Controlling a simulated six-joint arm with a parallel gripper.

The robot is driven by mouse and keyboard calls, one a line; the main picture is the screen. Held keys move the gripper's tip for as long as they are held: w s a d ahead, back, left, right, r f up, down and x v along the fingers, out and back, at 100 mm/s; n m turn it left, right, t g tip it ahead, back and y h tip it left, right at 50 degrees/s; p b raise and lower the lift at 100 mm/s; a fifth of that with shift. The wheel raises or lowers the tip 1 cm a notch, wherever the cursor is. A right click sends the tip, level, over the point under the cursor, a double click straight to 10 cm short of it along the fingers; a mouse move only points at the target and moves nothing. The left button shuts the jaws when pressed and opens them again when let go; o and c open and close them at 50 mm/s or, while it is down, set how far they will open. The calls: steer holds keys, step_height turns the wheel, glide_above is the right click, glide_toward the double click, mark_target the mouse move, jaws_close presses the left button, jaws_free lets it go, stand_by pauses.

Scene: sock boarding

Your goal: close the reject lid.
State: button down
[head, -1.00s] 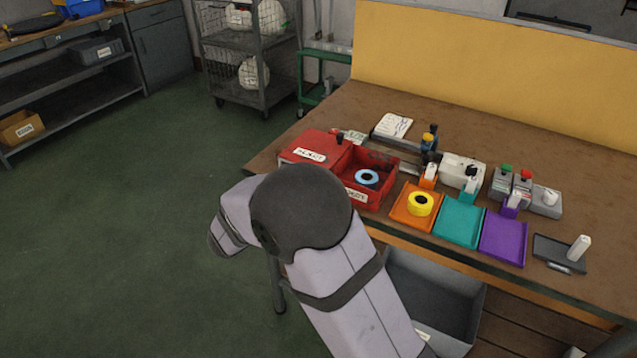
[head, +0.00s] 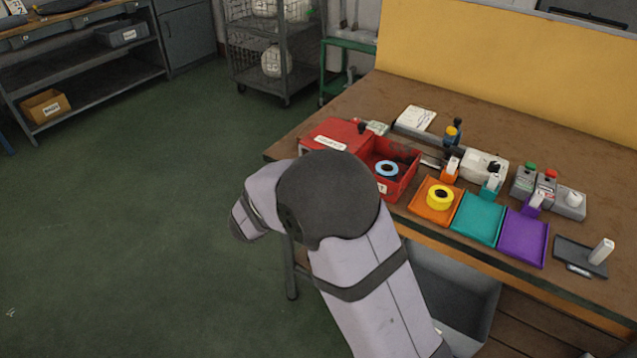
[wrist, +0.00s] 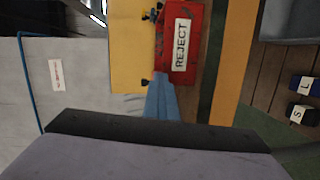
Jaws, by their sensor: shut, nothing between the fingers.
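The reject bin (head: 402,190) is an open red box near the table's left end, with a pale blue ring (head: 387,169) inside. Its red lid (head: 338,128), with a white label and a dark knob, lies to the left of the box opening, folded away from it. In the wrist view a red panel labelled REJECT (wrist: 193,15) shows ahead; I cannot tell if it is lid or box wall. My gripper (wrist: 159,80) shows there as bluish, tapered fingers, shut and empty, their tips near the panel's end; contact is unclear. In the head view my arm hides it.
Right of the bin stand an orange tray (head: 427,214) with a yellow roll (head: 440,197), a teal tray (head: 478,218) and a purple tray (head: 524,238). Small devices stand behind them. A grey bin (head: 455,290) sits below the table edge. Floor at left is clear.

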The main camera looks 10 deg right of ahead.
steer(key=shift+w+a+r+b+v, duration=0.3)
steer(key=shift+w+b+v, duration=0.25)
steer(key=shift+v, duration=2.2)
steer(key=n+t+p, duration=0.1)
steer(key=n+t, duration=0.2)
glide_toward(331, 134)
step_height(331, 134, up, 3)
steer(key=shift+w+d+f+y, duration=0.1)
steer(key=shift+w+f+y, duration=0.1)
steer(key=shift+y, duration=0.1)
steer(key=p+x, duration=0.1)
steer(key=x, duration=0.8)
steer(key=shift+w+d, duration=0.15)
steer(key=shift+d, duration=0.2)
steer(key=shift+s+d+p, duration=0.3)
steer(key=shift+d, duration=0.3)
steer(key=shift+s+d+p, duration=0.25)
steer(key=shift+s+d, duration=0.1)
steer(key=shift+d, duration=0.3)
steer(key=shift+s+d, duration=0.35)
steer(key=shift+d, duration=0.15)
steer(key=shift+d+f, duration=0.1)
steer(key=s+d+b, duration=0.7)
steer(key=s+d, duration=0.2)
steer(key=s, duration=0.1)
steer(key=shift+d, duration=0.4)
steer(key=shift+m, duration=0.3)
